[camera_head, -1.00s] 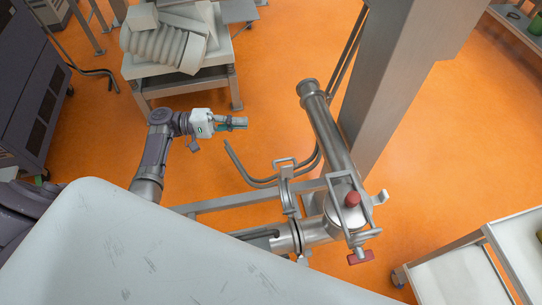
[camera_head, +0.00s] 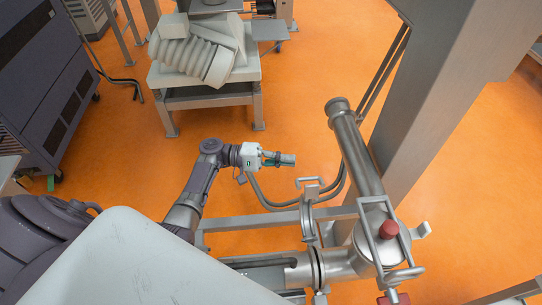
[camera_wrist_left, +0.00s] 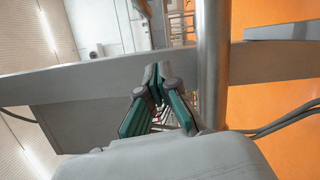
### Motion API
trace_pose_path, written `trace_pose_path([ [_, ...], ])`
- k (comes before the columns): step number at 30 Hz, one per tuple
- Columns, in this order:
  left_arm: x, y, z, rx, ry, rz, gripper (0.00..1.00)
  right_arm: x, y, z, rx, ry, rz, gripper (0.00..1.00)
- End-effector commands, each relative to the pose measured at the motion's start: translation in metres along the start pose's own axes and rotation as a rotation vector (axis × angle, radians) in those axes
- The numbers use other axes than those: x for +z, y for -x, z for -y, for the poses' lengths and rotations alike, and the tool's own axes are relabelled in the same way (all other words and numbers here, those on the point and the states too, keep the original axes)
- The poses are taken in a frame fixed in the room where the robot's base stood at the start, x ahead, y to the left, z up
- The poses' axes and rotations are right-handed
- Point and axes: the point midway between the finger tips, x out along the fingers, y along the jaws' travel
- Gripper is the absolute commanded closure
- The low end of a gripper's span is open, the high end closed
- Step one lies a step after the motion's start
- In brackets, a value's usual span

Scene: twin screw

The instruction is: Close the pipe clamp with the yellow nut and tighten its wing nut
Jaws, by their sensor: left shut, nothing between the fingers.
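A metal pipe clamp (camera_head: 306,222) is at the joint of the horizontal pipe in the head view. One curved part of it stands up, so it looks open. No yellow nut can be made out in either view. My left gripper (camera_head: 287,159) is shut and empty, in the air above and just left of the clamp's upper end, apart from it. In the left wrist view my left gripper (camera_wrist_left: 156,74) shows its green-sided fingers together, with nothing between them. My right gripper is not in view.
A tall metal pipe (camera_head: 359,155) with a red knob (camera_head: 389,229) stands right of the clamp, beside a thick grey column (camera_head: 440,95). A pale panel (camera_head: 135,260) fills the lower left. A bench (camera_head: 206,96) with a ribbed part stands behind.

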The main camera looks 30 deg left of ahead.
Motion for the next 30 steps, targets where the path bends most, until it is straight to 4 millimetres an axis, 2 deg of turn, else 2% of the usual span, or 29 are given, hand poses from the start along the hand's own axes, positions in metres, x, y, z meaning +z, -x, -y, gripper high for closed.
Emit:
trace_pose_path([
  [1, 0.001, -0.012, -0.004, 0.003, 0.002, 0.002, 1.00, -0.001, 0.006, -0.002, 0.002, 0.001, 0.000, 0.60],
  [4, 0.001, -0.032, -0.003, 0.001, 0.001, 0.002, 1.00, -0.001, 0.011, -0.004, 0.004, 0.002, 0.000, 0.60],
  [7, 0.019, -0.034, -0.004, -0.001, 0.004, -0.001, 1.00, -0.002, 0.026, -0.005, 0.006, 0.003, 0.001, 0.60],
  [13, 0.036, -0.038, -0.001, -0.001, 0.001, -0.001, 1.00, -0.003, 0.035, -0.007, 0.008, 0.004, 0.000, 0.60],
  [30, 0.042, -0.040, -0.001, -0.005, -0.014, -0.001, 1.00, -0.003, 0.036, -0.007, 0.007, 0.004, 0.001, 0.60],
])
